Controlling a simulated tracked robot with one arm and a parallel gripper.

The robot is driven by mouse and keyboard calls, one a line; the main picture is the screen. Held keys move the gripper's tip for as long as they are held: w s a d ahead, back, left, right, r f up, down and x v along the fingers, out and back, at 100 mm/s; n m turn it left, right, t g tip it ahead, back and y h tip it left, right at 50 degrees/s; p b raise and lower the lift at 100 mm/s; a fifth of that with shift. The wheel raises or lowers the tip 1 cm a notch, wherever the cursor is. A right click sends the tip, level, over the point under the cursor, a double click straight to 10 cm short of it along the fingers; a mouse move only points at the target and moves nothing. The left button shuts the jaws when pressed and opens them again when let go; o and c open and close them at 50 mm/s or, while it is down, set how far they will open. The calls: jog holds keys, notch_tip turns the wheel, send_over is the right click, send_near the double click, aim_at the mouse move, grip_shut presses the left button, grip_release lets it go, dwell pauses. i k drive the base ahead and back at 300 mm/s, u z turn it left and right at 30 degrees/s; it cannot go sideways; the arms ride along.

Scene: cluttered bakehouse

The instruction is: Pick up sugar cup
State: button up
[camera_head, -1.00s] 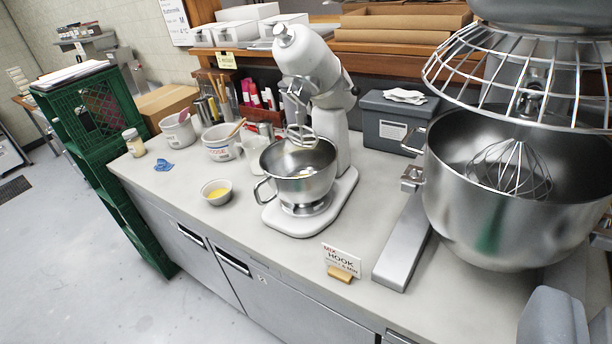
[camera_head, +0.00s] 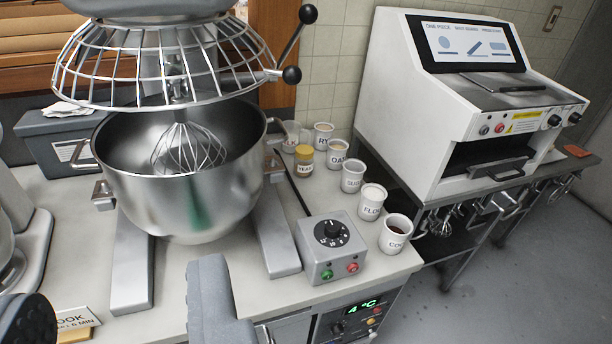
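The sugar cup (camera_head: 353,177) is a small white cup with dark lettering that seems to read "SUG". It stands upright in the middle of a row of white cups along the counter's right side. The oat cup (camera_head: 338,155) is just behind it and the flour cup (camera_head: 371,203) just in front. My gripper (camera_head: 120,312) shows at the lower left, partly cut off by the frame. Its two grey fingers are wide apart with nothing seen between them. It is well to the left of the sugar cup and nearer the camera.
A large steel mixer bowl (camera_head: 185,205) and a control box (camera_head: 331,247) stand left of the cups. A yeast jar (camera_head: 305,158), rye cup (camera_head: 323,135) and cocoa cup (camera_head: 396,234) are close by. A white machine (camera_head: 440,110) stands on the right.

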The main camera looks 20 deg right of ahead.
aim_at(354, 170)
jog(key=u, duration=1.25)
jog(key=k, duration=1.05)
jog(key=z, duration=1.35)
jog(key=i, duration=1)
jog(key=u, duration=0.05)
